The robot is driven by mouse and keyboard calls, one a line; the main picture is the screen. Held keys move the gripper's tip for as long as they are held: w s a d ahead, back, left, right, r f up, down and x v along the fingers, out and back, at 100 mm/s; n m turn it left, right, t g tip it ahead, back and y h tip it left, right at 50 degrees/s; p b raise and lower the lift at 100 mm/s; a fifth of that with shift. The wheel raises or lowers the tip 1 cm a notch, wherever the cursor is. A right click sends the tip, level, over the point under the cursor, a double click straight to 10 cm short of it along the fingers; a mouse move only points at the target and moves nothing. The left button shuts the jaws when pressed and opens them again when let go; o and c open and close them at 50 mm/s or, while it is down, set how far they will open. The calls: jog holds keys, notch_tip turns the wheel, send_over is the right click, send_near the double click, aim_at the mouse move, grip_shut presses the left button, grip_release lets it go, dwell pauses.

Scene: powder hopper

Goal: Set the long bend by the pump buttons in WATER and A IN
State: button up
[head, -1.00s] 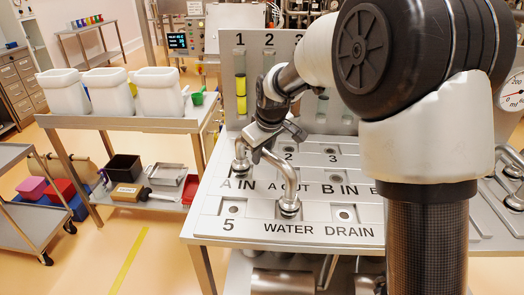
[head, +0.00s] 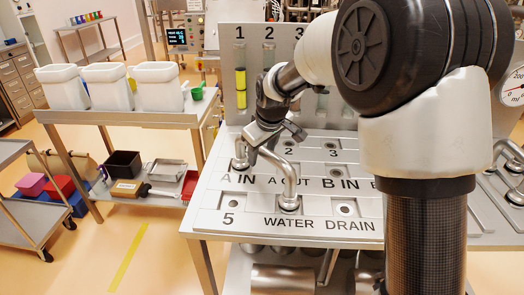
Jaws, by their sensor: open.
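The long bend (head: 290,176) is a shiny steel pipe on the metal panel (head: 230,205). Its near end is at the socket above the WATER label, and its far end is at the socket by A IN. Whether both ends are fully seated is too small to tell. My gripper (head: 262,148) is over the middle of the bend, pointing down, with its jaws open beside the pipe. My arm hides the right part of the panel. The pump buttons are not clearly seen.
Other sockets, such as the DRAIN socket (head: 345,208), are bare. Sight tubes (head: 241,88) stand on the upright back plate. A side table with white bins (head: 157,87) is at left. A pressure gauge (head: 513,87) and more bends are at right.

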jog(key=p+v, duration=0.1)
jog(key=v, duration=1.6)
jog(key=shift+r+p, duration=0.3)
jog(key=shift+p, duration=0.1)
jog(key=s+d+r+m+p, duration=0.4)
jog(key=s+d+r+p, duration=0.2)
jog(key=s+d+r, duration=0.3)
jog(key=s+d+m+p, duration=0.2)
jog(key=s+d, duration=0.1)
jog(key=s, duration=0.5)
jog(key=s+d+f+m+h+p, duration=0.1)
jog(key=s+d+m+p, duration=0.1)
jog(key=s, duration=0.6)
jog(key=shift+d+m+t+h+p, duration=0.3)
jog(key=shift+d+m+t+p, duration=0.1)
jog(key=shift+m+p, duration=0.1)
